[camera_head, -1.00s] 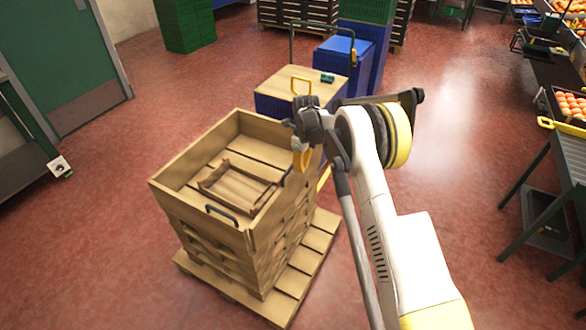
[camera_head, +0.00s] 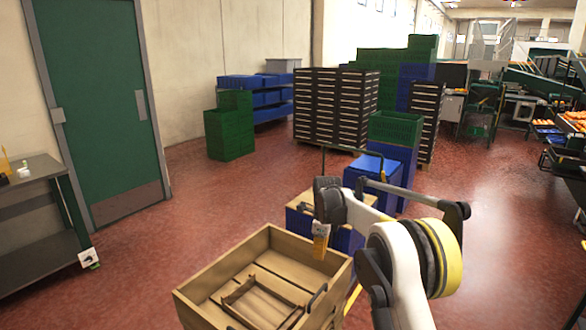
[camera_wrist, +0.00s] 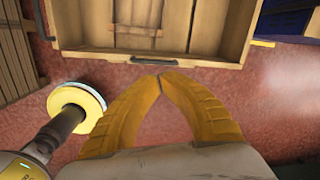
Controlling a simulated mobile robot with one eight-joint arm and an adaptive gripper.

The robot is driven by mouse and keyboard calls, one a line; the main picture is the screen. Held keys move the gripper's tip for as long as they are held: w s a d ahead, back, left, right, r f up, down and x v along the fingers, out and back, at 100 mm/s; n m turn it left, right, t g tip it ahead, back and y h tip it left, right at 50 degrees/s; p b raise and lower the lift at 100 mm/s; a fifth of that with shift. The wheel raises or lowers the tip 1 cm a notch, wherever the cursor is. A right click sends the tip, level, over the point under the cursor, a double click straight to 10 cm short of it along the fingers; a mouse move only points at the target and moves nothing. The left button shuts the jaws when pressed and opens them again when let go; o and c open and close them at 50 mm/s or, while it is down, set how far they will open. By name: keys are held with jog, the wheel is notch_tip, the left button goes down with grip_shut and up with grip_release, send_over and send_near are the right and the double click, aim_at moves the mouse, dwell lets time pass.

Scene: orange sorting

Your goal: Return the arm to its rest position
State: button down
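My gripper (camera_wrist: 160,77) has its two yellow fingers closed, tips meeting, with nothing visible between them. Bare red floor shows through the gap behind the tips in the wrist view. In the head view the gripper (camera_head: 320,242) points down near the right back corner of a large wooden crate (camera_head: 208,275). My white arm bends through a joint with a yellow and black ring at the lower right. The crate's wall (camera_wrist: 160,58) with a black handle also shows ahead of the fingertips in the wrist view. No orange is in the gripper.
A smaller wooden tray (camera_head: 262,305) lies inside the crate. Blue bins (camera_head: 375,172) with a metal handle stand behind the gripper. Green crates (camera_head: 232,130) and black stacked crates (camera_head: 335,108) stand farther back. A dark bench (camera_head: 35,215) is at left. Open red floor lies on both sides.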

jog(key=s+d+r+n+t, duration=0.25)
jog(key=s+r+n, duration=0.35)
jog(key=s+r, duration=0.45)
jog(key=s+d+r+n+t, duration=0.1)
jog(key=s+d+r+n, duration=0.35)
jog(key=s+r, duration=0.6)
jog(key=s+d+f+n+t, duration=0.1)
jog(key=s+f+n, duration=0.2)
jog(key=s, duration=0.8)
jog(key=s+d+f+n+t, duration=0.1)
jog(key=s+f+n, duration=0.2)
jog(key=s+n, duration=0.5)
jog(key=s, duration=0.3)
jog(key=shift+s+d, duration=0.15)
jog(key=shift+s, duration=0.15)
jog(key=shift+f+n+t, duration=0.1)
jog(key=shift+n+t, duration=0.15)
